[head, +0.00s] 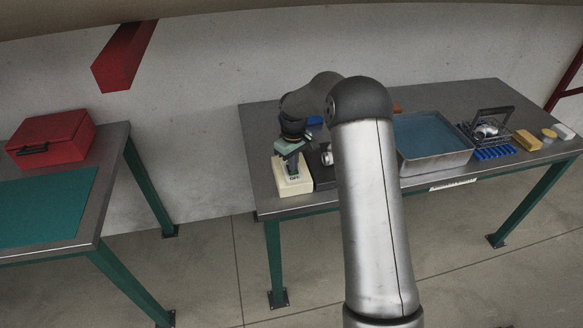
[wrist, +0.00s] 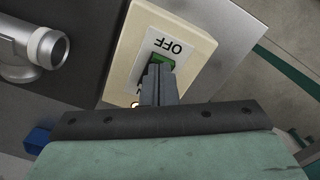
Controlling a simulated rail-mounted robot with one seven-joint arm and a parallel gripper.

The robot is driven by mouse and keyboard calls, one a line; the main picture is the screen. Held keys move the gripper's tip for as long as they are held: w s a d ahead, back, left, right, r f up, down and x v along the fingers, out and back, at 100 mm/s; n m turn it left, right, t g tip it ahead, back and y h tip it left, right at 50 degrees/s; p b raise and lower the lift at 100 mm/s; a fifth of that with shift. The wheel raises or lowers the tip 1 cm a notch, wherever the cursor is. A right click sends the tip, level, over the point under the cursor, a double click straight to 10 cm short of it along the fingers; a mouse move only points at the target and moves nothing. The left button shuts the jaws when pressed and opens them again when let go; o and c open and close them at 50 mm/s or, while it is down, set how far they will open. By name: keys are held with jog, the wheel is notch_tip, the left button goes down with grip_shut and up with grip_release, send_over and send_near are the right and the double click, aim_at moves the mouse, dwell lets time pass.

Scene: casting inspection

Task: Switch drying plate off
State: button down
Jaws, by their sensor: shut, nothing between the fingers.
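The cream switch box (head: 293,188) stands at the left front of the right-hand table. It also shows in the wrist view (wrist: 130,45), with a white label reading OFF and a green rocker (wrist: 164,60). My gripper (wrist: 158,70) is shut and empty, its fingertips over the rocker and hiding much of it; I cannot tell whether they touch. The gripper also shows above the box in the head view (head: 292,162). A small bright spot shows beside the fingers in the wrist view, partly hidden. The dark drying plate (wrist: 85,75) lies beside the box.
A silver pipe casting (wrist: 35,48) sits on the dark plate. A metal tray of blue liquid (head: 432,150), a blue rack (head: 494,153) and a yellow block (head: 527,140) are farther right. A red toolbox (head: 52,138) is on the left table.

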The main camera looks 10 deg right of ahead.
jog(key=shift+f, duration=0.25)
jog(key=shift+r+p, duration=1.75)
jog(key=shift+r, duration=1.85)
jog(key=s+r+m, duration=0.2)
jog(key=s+r, duration=0.4)
jog(key=s, duration=0.3)
jog(key=s+r+m, duration=0.1)
jog(key=s+r, duration=0.5)
jog(key=s, duration=0.4)
jog(key=s+m+t, duration=0.1)
jog(key=s+m, duration=0.2)
jog(key=s, duration=1.7)
jog(key=shift+s+f+m+b, duration=0.15)
jog(key=shift+f+m+b, duration=0.15)
jog(key=shift+f, duration=0.05)
